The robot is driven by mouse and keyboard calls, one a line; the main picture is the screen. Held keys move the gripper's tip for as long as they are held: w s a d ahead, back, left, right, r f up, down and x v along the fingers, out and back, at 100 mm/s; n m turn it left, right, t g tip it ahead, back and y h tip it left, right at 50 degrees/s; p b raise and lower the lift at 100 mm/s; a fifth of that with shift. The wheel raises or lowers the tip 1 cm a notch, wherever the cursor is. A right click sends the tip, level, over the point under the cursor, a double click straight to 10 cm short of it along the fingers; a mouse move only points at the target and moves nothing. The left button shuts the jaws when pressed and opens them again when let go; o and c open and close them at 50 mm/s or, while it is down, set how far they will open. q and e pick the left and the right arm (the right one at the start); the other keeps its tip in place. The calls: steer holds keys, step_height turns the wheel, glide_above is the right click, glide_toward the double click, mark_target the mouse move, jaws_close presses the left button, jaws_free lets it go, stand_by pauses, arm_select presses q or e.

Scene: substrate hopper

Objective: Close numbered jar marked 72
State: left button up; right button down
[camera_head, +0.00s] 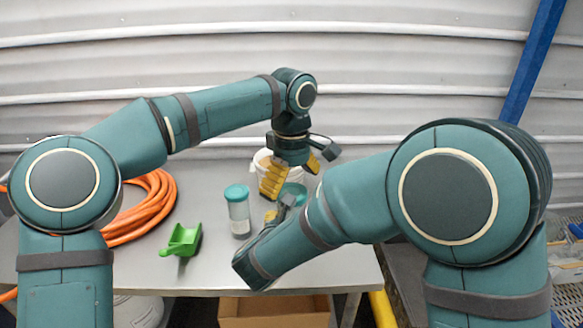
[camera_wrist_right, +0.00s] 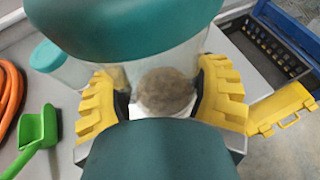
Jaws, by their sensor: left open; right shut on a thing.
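A clear jar with a teal lid (camera_wrist_right: 125,25) stands between the yellow fingers of my right gripper (camera_wrist_right: 160,100), which is shut on it. In the head view the teal lid (camera_head: 294,189) shows just below my left gripper (camera_head: 287,178), which is open with its yellow fingers pointing down. My right forearm and left gripper hide most of this jar in the head view. I cannot read a number on it or tell how firmly the lid sits. A second clear jar (camera_head: 239,213) with a teal lid and pale label stands to the left; it also shows in the right wrist view (camera_wrist_right: 60,65).
A green scoop (camera_head: 182,240) and a coiled orange hose (camera_head: 140,212) lie left on the grey table (camera_head: 215,270). A white bucket (camera_head: 262,160) stands behind my left gripper. A black crate (camera_wrist_right: 268,48) and yellow case (camera_wrist_right: 280,108) are at right in the wrist view.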

arm_select(q)
steer(key=shift+f, duration=1.3)
steer(key=c, duration=1.3)
steer(key=m, duration=1.9)
